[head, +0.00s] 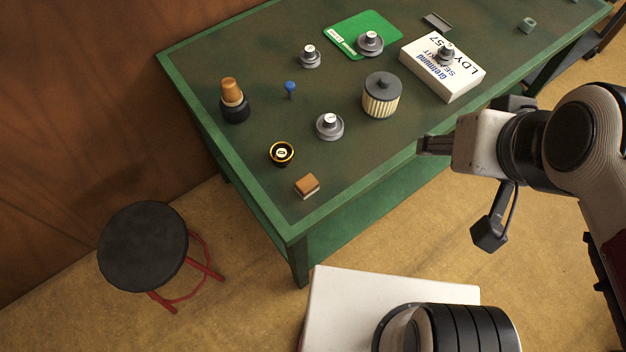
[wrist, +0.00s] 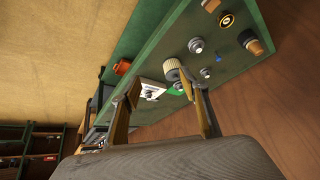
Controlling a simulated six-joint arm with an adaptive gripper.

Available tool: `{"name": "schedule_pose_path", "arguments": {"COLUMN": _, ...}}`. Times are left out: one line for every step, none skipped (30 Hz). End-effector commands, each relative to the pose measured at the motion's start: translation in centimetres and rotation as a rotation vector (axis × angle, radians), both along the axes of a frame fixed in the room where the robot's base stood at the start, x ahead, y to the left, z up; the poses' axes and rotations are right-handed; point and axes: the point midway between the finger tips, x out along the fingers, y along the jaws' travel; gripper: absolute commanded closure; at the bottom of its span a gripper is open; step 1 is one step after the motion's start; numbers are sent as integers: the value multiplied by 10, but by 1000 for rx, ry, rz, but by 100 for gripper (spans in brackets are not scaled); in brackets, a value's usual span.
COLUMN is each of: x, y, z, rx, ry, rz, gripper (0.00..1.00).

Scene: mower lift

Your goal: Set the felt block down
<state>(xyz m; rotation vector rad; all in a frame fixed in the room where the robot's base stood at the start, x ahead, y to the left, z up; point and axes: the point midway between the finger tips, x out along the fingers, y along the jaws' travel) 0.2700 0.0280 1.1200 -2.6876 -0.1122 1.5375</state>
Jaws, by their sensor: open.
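A small block (head: 307,186) with a brown top and a pale underside, which looks like the felt block, rests on the near left corner of the green workbench (head: 262,203). It also shows at the top edge of the wrist view (wrist: 210,4). My gripper (head: 432,145) is to the right of the block, well apart from it, at the bench's front edge. In the wrist view my gripper's fingers (wrist: 160,90) are spread with nothing held between them.
A black and yellow round gauge (head: 282,153), several grey knobbed discs, a pleated filter (head: 381,97), a blue-headed pin (head: 290,87) and an orange-topped bottle (head: 233,98) stand on the bench. A white box (head: 440,75) lies farther right. A black stool (head: 143,249) stands left.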

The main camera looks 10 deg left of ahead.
Motion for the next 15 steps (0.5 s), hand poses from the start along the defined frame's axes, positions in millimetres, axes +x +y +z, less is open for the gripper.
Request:
{"name": "schedule_pose_path", "arguments": {"x": 9, "y": 11, "z": 1, "rx": 25, "ry": -8, "rz": 15, "gripper": 56}}
{"name": "schedule_pose_path", "arguments": {"x": 15, "y": 18, "z": 3, "rx": 43, "ry": -16, "rz": 22, "gripper": 56}}
{"name": "schedule_pose_path", "arguments": {"x": 23, "y": 27, "z": 5, "rx": 67, "ry": -28, "rz": 32, "gripper": 56}}
{"name": "schedule_pose_path", "arguments": {"x": 30, "y": 35, "z": 7, "rx": 86, "ry": -36, "rz": 39, "gripper": 56}}
{"name": "schedule_pose_path", "arguments": {"x": 36, "y": 43, "z": 9, "rx": 106, "ry": -46, "rz": 45, "gripper": 56}}
{"name": "schedule_pose_path", "arguments": {"x": 45, "y": 54, "z": 11, "rx": 134, "ry": -57, "rz": 52, "gripper": 56}}
{"name": "schedule_pose_path", "arguments": {"x": 51, "y": 62, "z": 13, "rx": 154, "ry": -65, "rz": 56, "gripper": 56}}
{"name": "schedule_pose_path", "arguments": {"x": 57, "y": 70, "z": 14, "rx": 173, "ry": -74, "rz": 61, "gripper": 56}}
{"name": "schedule_pose_path", "arguments": {"x": 66, "y": 80, "z": 17, "rx": 200, "ry": -85, "rz": 65, "gripper": 56}}
{"name": "schedule_pose_path", "arguments": {"x": 72, "y": 88, "z": 19, "rx": 218, "ry": -93, "rz": 68, "gripper": 56}}
{"name": "schedule_pose_path", "arguments": {"x": 78, "y": 96, "z": 20, "rx": 238, "ry": -100, "rz": 68, "gripper": 56}}
{"name": "schedule_pose_path", "arguments": {"x": 85, "y": 106, "z": 22, "rx": 263, "ry": -109, "rz": 69, "gripper": 56}}
{"name": "schedule_pose_path", "arguments": {"x": 91, "y": 114, "z": 23, "rx": 281, "ry": -116, "rz": 69, "gripper": 56}}
{"name": "schedule_pose_path", "arguments": {"x": 97, "y": 121, "z": 24, "rx": 298, "ry": -122, "rz": 69, "gripper": 56}}
{"name": "schedule_pose_path", "arguments": {"x": 104, "y": 131, "z": 26, "rx": 321, "ry": -131, "rz": 65, "gripper": 56}}
